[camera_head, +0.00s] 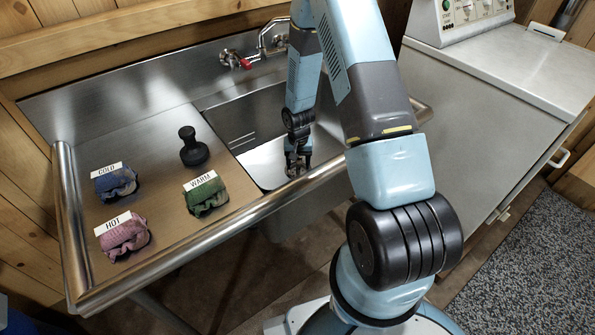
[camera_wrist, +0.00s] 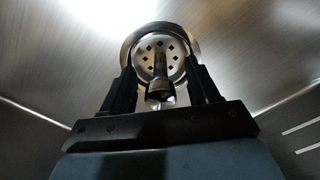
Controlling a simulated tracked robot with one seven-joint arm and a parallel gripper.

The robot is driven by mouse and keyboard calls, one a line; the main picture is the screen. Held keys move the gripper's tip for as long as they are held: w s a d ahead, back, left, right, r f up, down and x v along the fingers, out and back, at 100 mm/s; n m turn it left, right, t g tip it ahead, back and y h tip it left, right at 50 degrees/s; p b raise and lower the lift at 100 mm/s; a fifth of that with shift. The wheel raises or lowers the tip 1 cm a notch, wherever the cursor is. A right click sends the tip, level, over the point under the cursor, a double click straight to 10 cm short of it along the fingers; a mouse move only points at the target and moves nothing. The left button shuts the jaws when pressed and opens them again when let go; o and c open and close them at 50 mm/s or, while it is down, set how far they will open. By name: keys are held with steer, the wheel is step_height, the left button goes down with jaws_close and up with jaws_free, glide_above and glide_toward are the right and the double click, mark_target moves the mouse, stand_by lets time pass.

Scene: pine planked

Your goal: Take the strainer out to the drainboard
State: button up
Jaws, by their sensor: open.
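The strainer (camera_wrist: 163,50) is a round metal basket with dark holes and a central post with a knob. In the wrist view it sits at the bottom of the sink, and the post stands between my two open fingers. My gripper (camera_wrist: 160,75) is open around the post; I cannot tell whether either finger touches it. In the head view my gripper (camera_head: 297,163) is down inside the sink basin (camera_head: 235,122) and hides the strainer. The drainboard (camera_head: 150,160) is the flat metal area left of the basin.
On the drainboard lie a blue cloth (camera_head: 117,183) labelled COLD, a pink cloth (camera_head: 123,238) labelled HOT and a green cloth (camera_head: 207,196) labelled WARM. A black stopper (camera_head: 192,148) stands near the basin. A faucet (camera_head: 268,42) is behind it. Bare metal shows between the cloths.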

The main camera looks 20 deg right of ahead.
steer(key=shift+f, duration=0.45)
steer(key=shift+c, duration=0.3)
jaws_close()
